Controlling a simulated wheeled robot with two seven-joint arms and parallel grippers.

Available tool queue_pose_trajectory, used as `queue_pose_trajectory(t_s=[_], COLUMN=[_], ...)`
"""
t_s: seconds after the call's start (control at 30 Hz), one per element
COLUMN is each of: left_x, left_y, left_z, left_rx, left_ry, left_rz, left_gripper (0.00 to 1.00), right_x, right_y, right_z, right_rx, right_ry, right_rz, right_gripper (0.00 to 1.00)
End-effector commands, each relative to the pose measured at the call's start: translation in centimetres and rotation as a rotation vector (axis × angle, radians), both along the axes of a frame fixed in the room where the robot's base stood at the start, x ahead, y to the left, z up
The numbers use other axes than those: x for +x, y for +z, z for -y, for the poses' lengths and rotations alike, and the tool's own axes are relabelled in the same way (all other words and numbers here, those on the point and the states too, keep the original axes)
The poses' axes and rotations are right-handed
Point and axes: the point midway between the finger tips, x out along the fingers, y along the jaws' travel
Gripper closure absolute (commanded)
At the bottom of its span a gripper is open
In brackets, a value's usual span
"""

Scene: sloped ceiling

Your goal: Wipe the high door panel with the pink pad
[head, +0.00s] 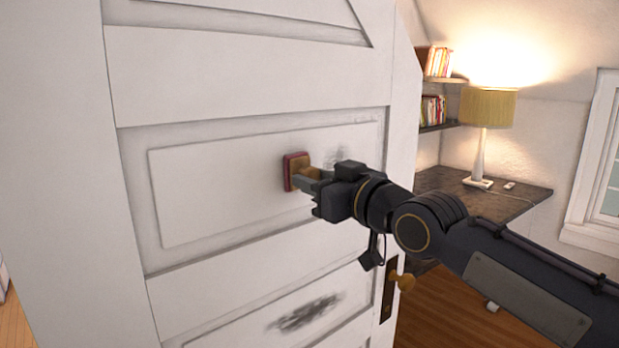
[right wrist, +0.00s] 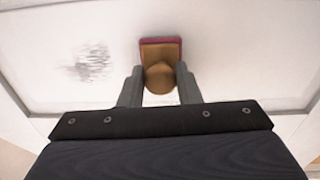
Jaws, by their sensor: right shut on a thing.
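The pink pad (head: 287,172) has a tan wooden back with a knob, and its face is against the white door's upper panel (head: 210,190). My right gripper (head: 308,181) is shut on the pad's knob. In the right wrist view the two fingers (right wrist: 160,88) sit either side of the round knob, with the pink-edged pad (right wrist: 161,42) beyond them. A grey smudge (head: 338,158) marks this panel just right of the pad; it also shows in the right wrist view (right wrist: 90,64), left of the pad. My left gripper is not in view.
A second dark smudge (head: 305,312) is on the lower door panel. A brass door knob (head: 403,281) sticks out below my right forearm. Behind the door's right edge stand a dark desk (head: 515,203), a yellow-shaded lamp (head: 487,107) and book shelves (head: 445,127).

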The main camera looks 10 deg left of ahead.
Motion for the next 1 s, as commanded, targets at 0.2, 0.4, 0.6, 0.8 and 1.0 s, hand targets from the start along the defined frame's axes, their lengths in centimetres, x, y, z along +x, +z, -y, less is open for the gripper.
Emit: queue_pose_trajectory(t_s=[0.2,0.4,0.6,0.8,1.0], left_x=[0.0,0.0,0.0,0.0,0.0], left_y=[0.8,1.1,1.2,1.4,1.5], left_z=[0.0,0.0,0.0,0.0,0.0], left_rx=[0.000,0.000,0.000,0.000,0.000], left_ry=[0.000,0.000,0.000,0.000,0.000], left_rz=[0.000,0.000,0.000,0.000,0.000], left_gripper=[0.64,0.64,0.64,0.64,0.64], right_x=[1.7,2.6,3.2,4.5,5.3], right_y=[0.1,0.1,0.1,0.1,0.1], right_z=[1.3,2.0,2.6,3.8,4.6], right_rx=[0.001,0.003,0.003,0.003,0.001], right_ry=[-0.002,-0.001,-0.002,-0.002,-0.001], right_rz=[-0.003,-0.002,-0.002,-0.002,0.000], right_gripper=[0.95,0.95,0.95,0.95,0.95])
